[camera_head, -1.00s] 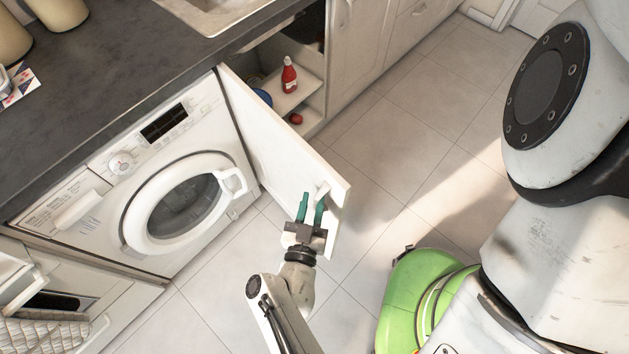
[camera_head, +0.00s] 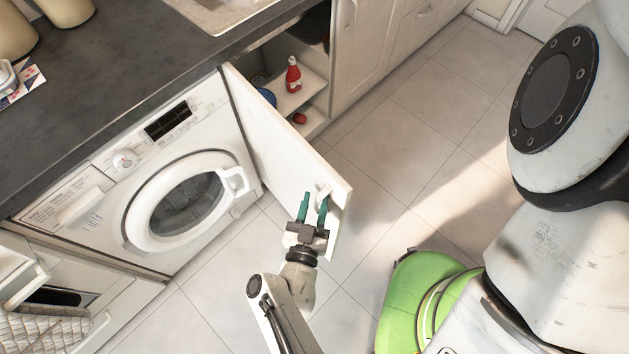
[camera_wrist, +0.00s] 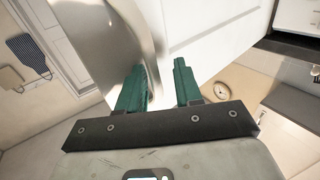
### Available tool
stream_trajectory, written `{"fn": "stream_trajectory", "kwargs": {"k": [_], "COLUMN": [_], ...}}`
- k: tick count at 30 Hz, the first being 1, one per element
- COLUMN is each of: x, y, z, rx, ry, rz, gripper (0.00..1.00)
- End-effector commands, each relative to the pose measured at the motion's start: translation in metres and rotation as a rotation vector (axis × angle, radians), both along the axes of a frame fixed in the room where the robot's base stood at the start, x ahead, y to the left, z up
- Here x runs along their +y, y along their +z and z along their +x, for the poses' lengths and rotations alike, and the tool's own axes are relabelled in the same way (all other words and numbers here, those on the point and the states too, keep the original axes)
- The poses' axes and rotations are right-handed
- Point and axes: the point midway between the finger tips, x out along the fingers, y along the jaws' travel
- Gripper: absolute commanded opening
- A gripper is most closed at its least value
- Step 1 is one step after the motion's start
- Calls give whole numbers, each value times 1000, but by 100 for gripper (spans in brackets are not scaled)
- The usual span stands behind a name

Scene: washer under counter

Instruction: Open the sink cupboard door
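The sink cupboard door (camera_head: 285,150) is a white panel that stands swung far out from the cupboard, hinged beside the washing machine. Its handle (camera_head: 323,192) is near the free edge, on the face turned to the washer. My gripper (camera_head: 315,197) is at this free end, with its two green fingers apart and pointing at the door face. One finger overlaps the handle in the picture; contact cannot be told. In the wrist view my gripper (camera_wrist: 158,68) shows a clear gap between its fingers, and the handle (camera_wrist: 128,40) looms large by the left finger.
The open cupboard (camera_head: 315,85) shows a red bottle (camera_head: 293,75), a small red item (camera_head: 299,118) and a blue item (camera_head: 266,96). The washing machine (camera_head: 215,115) is left of the door, under the dark counter (camera_head: 90,80). Tiled floor (camera_head: 410,150) is clear right of the door.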

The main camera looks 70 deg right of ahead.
Motion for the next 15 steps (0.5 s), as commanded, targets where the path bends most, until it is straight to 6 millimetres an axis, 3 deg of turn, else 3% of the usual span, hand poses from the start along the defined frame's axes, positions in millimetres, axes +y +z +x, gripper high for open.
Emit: {"fn": "stream_trajectory", "kwargs": {"k": [5,15], "x": [21,83], "y": [-3,-3], "z": [-2,-10], "rx": [1,-1], "ry": [2,2], "rz": [4,2], "gripper": [35,35]}}
